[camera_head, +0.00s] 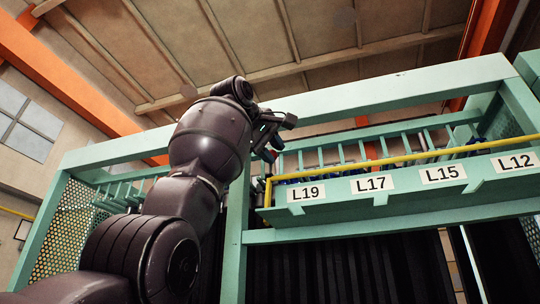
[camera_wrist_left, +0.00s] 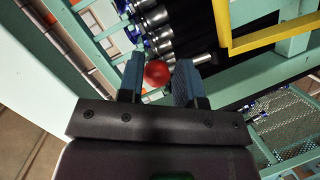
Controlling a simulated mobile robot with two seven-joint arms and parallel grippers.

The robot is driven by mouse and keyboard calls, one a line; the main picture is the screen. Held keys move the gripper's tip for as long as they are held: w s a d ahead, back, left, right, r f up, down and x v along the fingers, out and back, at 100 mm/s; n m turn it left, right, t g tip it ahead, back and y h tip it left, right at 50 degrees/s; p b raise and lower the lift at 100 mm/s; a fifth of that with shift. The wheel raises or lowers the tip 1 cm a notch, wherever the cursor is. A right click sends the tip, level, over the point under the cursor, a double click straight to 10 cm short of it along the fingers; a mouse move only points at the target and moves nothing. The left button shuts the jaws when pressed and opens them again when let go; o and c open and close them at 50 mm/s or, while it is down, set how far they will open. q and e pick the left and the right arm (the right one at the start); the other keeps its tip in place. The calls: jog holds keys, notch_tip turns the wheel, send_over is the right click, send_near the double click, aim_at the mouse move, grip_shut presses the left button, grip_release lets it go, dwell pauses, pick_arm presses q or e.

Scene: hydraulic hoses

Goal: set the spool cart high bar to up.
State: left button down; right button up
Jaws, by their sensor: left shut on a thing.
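A yellow bar (camera_head: 400,160) runs along the front of the high shelf of a pale green frame, with a bent-down end at its left. It also shows in the wrist view (camera_wrist_left: 270,38), at the upper right, apart from my fingers. My left gripper (camera_head: 268,146) is raised beside the bar's left end, partly hidden by my own arm in the head view. In the wrist view its two blue fingers (camera_wrist_left: 158,80) are shut on a red ball-shaped knob (camera_wrist_left: 157,73). What the knob is attached to is hidden. My right gripper is not in view.
The green frame (camera_head: 390,88) has a top beam, an upright near my arm and a shelf front with labels L19 (camera_head: 306,192), L17, L15 and L12. Several metal hose fittings (camera_wrist_left: 158,18) lie in a row close beyond my fingers. Perforated panels close the frame's sides.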

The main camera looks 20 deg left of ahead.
pick_arm(q)
jog(key=shift+w+a+f, duration=0.25)
jog(key=shift+w+f, duration=0.3)
jog(key=shift+w, duration=0.15)
jog(key=c, duration=1.2)
grip_release()
jog(key=shift+c, duration=0.2)
jog(key=o, duration=0.5)
jog(key=shift+w, duration=0.1)
jog(key=shift+c, duration=0.2)
jog(key=shift+a, duration=0.1)
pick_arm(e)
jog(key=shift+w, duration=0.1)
pick_arm(q)
jog(key=b+v, duration=0.3)
jog(key=v, duration=0.9)
jog(key=shift+d+r, duration=0.3)
jog(key=shift+r, duration=0.15)
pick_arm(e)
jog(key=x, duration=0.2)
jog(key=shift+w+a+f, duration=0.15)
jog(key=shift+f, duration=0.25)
